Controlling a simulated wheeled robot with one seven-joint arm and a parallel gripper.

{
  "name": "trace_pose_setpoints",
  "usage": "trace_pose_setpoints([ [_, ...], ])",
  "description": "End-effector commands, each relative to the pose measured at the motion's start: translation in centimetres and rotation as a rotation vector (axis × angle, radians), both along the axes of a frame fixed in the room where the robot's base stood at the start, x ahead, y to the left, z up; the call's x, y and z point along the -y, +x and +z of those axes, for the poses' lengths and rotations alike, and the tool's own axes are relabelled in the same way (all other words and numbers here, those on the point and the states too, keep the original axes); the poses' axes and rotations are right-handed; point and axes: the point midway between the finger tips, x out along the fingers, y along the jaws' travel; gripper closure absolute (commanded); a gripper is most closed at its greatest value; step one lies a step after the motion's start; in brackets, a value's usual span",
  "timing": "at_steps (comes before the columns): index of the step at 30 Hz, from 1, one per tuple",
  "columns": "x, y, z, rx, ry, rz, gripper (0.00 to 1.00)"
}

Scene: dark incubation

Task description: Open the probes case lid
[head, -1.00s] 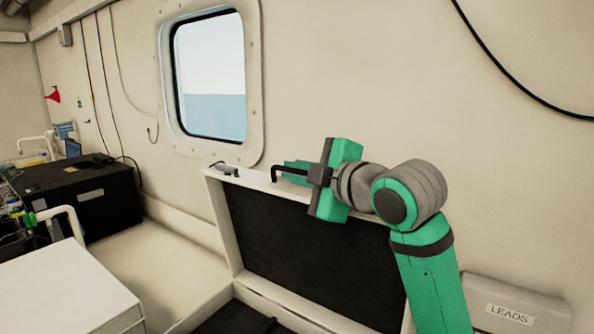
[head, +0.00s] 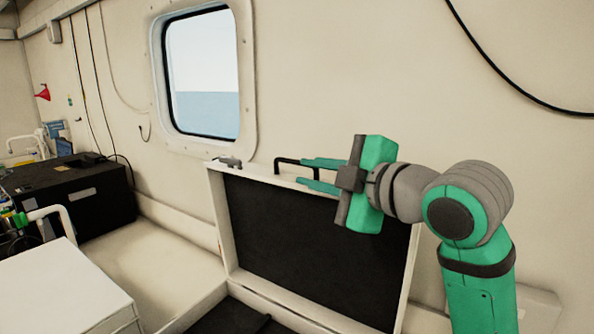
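The case lid (head: 310,235) stands raised, close to upright, against the wall side; its dark lining faces me within a pale rim. The case base (head: 205,305) shows only partly at the bottom edge, with a dark interior. A black bar handle (head: 288,160) sits on the lid's top edge, and a small grey latch (head: 228,161) is left of it. My gripper (head: 300,172) is at the lid's top edge, pointing left. Its two green fingers are apart, with the handle's right end at or between them; exact contact cannot be told. The handle's right end is partly hidden.
A black box (head: 75,195) stands on the bench at left. A white box (head: 65,290) with a pale handle is at front left. Bare bench (head: 165,245) lies between them and the case. A pale box (head: 540,300) is mostly hidden behind my arm.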

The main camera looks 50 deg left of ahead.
Motion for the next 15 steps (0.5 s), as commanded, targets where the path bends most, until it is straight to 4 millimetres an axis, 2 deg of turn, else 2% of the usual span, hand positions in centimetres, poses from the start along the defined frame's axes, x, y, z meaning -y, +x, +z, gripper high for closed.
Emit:
trace_pose_setpoints([
  [3,1.6,-0.1,0.3,0.001,0.001,-0.002,0.83],
  [6,2.3,-0.2,0.4,0.001,0.001,0.001,0.83],
  [15,2.9,-0.2,0.4,0.001,0.0,0.0,0.83],
])
